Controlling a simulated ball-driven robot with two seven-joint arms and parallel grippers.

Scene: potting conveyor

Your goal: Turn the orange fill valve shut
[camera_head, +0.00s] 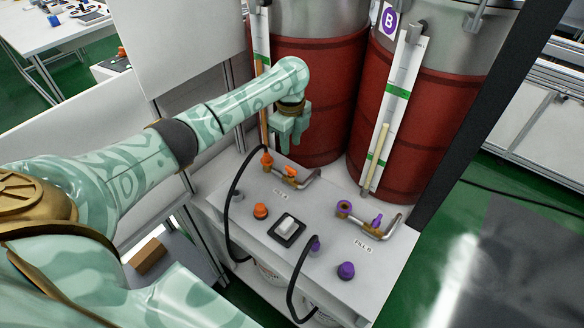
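The orange fill valve (290,172) sits on a brass fitting with a bent metal pipe, on the white bench top near a label reading FILL A. Its small orange handle is visible, but its exact angle is hard to tell. My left gripper (288,143) points down above and behind the valve, in front of the left red tank, and is apart from the valve. Its fingers overlap in this view, so I cannot tell how wide they are; nothing shows held in them. My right gripper is not in view.
A purple valve (377,220) at FILL B, an orange button (260,210), a purple knob (346,270) and a black-framed switch (287,229) share the bench. Black hoses arch over its front. Red tanks (312,90) with gauge strips stand close behind.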

